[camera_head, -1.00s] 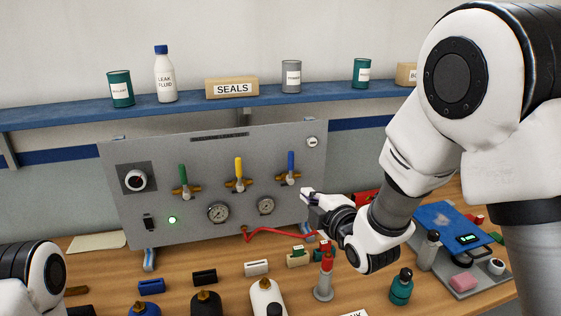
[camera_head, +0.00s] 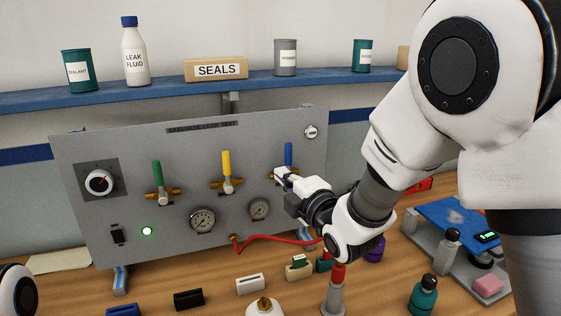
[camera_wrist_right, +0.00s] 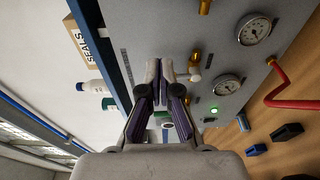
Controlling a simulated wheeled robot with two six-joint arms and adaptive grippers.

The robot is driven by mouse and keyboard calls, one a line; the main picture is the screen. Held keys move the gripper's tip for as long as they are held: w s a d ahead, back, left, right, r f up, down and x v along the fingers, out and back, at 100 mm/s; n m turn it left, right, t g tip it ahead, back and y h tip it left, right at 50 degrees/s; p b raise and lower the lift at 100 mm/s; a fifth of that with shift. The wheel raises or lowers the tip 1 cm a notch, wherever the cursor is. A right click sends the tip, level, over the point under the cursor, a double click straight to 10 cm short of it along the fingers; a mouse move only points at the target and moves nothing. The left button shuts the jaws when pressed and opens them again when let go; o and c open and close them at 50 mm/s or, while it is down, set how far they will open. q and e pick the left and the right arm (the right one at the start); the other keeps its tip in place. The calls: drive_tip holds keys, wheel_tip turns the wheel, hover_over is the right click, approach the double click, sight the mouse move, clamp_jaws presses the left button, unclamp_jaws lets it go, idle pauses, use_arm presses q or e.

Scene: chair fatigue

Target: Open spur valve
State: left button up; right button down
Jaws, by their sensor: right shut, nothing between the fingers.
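A grey panel (camera_head: 222,147) carries three brass valves with upright lever handles: green (camera_head: 157,173), yellow (camera_head: 226,163) and blue (camera_head: 288,153). No label that I can read tells which is the spur valve. My right gripper (camera_head: 280,175) is shut and empty, right at the blue-handled valve and covering part of its body. Whether it touches is unclear. In the right wrist view my fingertips (camera_wrist_right: 167,70) are together beside a brass valve fitting (camera_wrist_right: 195,60); the blue lever cannot be made out there. My left gripper is outside the view.
The panel also holds a dial knob (camera_head: 99,182), a switch (camera_head: 117,234), a lit green lamp (camera_head: 147,231) and two gauges (camera_head: 203,219). A red hose (camera_head: 275,238) runs below my right gripper. Small blocks and bottles stand on the wooden bench in front.

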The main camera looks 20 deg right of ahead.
sight(288, 161)
drive_tip(key=w+p, duration=0.1)
drive_tip(key=w, duration=0.2)
drive_tip(key=w+a+p, duration=0.1)
drive_tip(key=w+p, duration=0.1)
drive_tip(key=w, duration=0.1)
drive_tip(key=w+p, duration=0.1)
drive_tip(key=w, duration=0.3)
drive_tip(key=shift+w+a+r+p, duration=0.1)
drive_tip(key=shift+a+r+p, duration=0.15)
drive_tip(key=shift+a+p, duration=0.1)
drive_tip(key=d, duration=0.1)
drive_tip(key=d+p, duration=0.1)
drive_tip(key=s+d, duration=0.1)
drive_tip(key=shift+d+f, duration=0.25)
drive_tip(key=shift+d, duration=0.15)
drive_tip(key=shift+d, duration=0.1)
